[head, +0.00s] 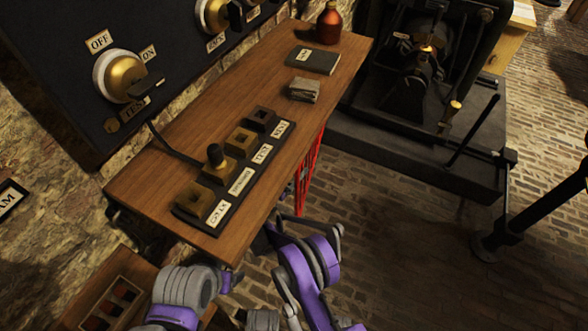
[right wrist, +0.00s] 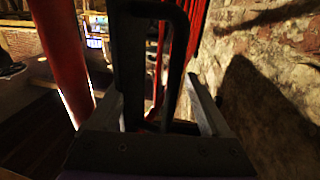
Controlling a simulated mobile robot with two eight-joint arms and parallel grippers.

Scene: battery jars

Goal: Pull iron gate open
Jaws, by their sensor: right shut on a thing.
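Red upright bars (head: 310,170), which look like the gate, show just past the front edge of the wooden shelf in the head view. In the right wrist view a thick red bar (right wrist: 62,50) stands at the left and more red shows behind the handle. My right gripper (right wrist: 155,92) is shut on a black looped handle (right wrist: 179,70), which stands upright between its fingers. In the head view my right arm reaches up to the shelf's edge, and its fingers are hidden there.
The wooden shelf (head: 150,186) carries a socket strip (head: 238,172), a dark book (head: 313,60) and a red-brown bottle (head: 329,23). A black machine (head: 420,90) stands at the upper right. A stone wall (right wrist: 270,80) is close at right in the wrist view. Brick floor (head: 400,240) is open.

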